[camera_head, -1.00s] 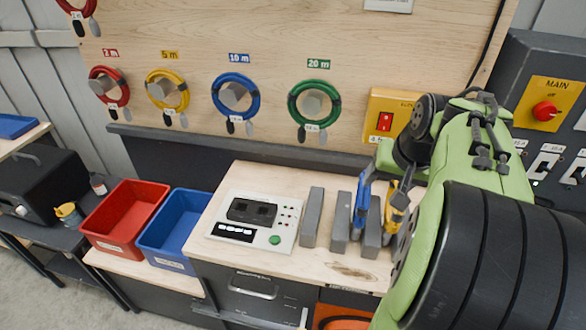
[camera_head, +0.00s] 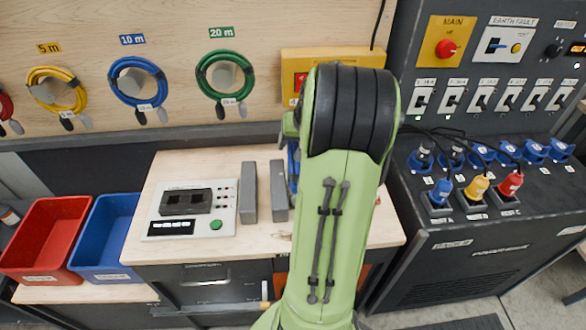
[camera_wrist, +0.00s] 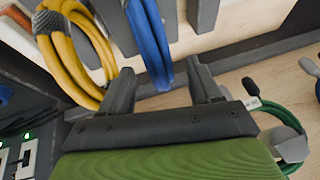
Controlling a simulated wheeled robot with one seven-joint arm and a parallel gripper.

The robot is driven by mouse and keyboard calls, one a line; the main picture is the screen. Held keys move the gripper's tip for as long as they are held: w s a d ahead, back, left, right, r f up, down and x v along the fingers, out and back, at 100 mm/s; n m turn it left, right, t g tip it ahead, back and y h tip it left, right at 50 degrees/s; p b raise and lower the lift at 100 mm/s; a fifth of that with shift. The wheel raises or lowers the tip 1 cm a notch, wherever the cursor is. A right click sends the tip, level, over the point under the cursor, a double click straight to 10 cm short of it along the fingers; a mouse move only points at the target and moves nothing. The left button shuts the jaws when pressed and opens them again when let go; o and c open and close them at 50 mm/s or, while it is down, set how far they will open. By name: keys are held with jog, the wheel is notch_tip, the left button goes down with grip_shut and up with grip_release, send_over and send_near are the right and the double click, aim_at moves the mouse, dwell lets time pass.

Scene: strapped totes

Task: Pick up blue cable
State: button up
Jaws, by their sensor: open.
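A blue cable bundle (camera_wrist: 150,40) hangs between grey dividers in the wrist view. My gripper (camera_wrist: 160,75) is open, with its two fingers apart and the blue cable running down into the space between them in the picture. I cannot tell whether a finger touches it. In the head view only a sliver of this blue cable (camera_head: 292,160) shows beside my arm, and my gripper is hidden behind the arm. Another blue cable coil (camera_head: 138,82) hangs on the wall peg under the 10 m label.
A thick yellow cable (camera_wrist: 70,50) lies close left of the gripper in the wrist view. Grey dividers (camera_head: 249,192) stand on the bench beside a tester (camera_head: 190,210). A green coil (camera_head: 225,78) hangs on the wall. A dark power cabinet (camera_head: 480,250) stands right.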

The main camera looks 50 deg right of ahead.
jog(key=x, duration=0.3)
jog(key=shift+w+d+f, duration=0.1)
jog(key=shift+d+f, duration=0.05)
jog(key=shift+c, duration=0.3)
grip_shut()
jog(key=shift+r, duration=0.2)
dwell(0.7)
